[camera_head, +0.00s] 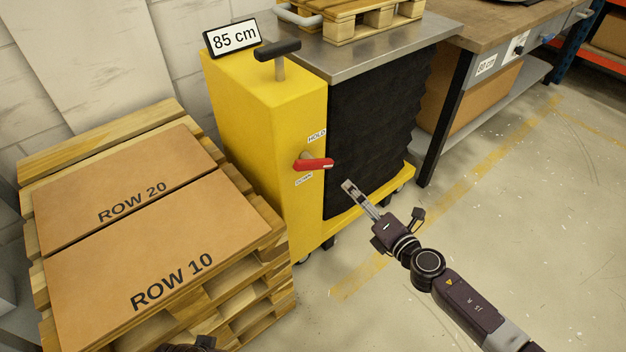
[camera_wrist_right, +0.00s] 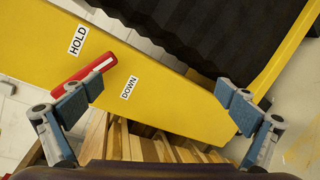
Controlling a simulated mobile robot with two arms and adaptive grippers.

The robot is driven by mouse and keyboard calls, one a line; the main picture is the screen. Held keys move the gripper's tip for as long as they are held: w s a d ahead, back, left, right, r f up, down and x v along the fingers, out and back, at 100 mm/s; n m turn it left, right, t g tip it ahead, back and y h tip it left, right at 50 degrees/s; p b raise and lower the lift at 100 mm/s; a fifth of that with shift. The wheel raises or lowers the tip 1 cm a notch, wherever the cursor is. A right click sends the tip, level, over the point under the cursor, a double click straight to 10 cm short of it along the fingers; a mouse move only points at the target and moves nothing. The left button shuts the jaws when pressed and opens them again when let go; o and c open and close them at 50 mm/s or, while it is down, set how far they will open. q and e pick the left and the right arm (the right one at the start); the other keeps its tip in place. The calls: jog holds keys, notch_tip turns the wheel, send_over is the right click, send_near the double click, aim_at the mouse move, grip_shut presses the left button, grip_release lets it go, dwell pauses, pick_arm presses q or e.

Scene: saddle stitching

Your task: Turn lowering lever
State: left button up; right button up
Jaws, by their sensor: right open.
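The red lowering lever (camera_head: 316,164) sits on the front of the yellow lift unit (camera_head: 280,120), its handle pointing right between the HOLD label (camera_head: 317,136) and the DOWN label (camera_head: 303,179). My right gripper (camera_head: 347,187) is open and empty, just right of and below the lever, apart from it. In the right wrist view the lever (camera_wrist_right: 88,76) lies between HOLD (camera_wrist_right: 78,40) and DOWN (camera_wrist_right: 129,88), near the left finger of my open gripper (camera_wrist_right: 158,104). Only a dark piece of my left arm shows at the bottom edge of the head view; its fingers are hidden.
A pallet stack with cardboard sheets (camera_head: 160,215) stands close left of the lift. The lift's metal top (camera_head: 365,58) carries a wooden pallet (camera_head: 368,18). A black T-handle (camera_head: 278,50) rises from the yellow housing. A workbench (camera_head: 500,30) stands at the back right; floor at right is clear.

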aim_at(317, 167)
jog(key=s+a+r+n+y+b, duration=0.1)
jog(key=a+r+n+y+b, duration=0.25)
jog(key=a+r+n, duration=0.45)
jog(key=shift+n+y, duration=0.45)
jog(key=shift+n, duration=0.05)
jog(key=x, duration=0.6)
jog(key=shift+w+d+r+p, duration=0.15)
jog(key=shift+r+p, duration=0.15)
jog(key=shift+p, duration=0.05)
pick_arm(q)
notch_tip(317, 167, up, 6)
jog(key=shift+s, duration=0.4)
pick_arm(e)
jog(key=shift+w, duration=0.3)
pick_arm(q)
jog(key=shift+a+r, duration=0.1)
pick_arm(e)
jog(key=shift+c, duration=0.4)
jog(key=c, duration=0.7)
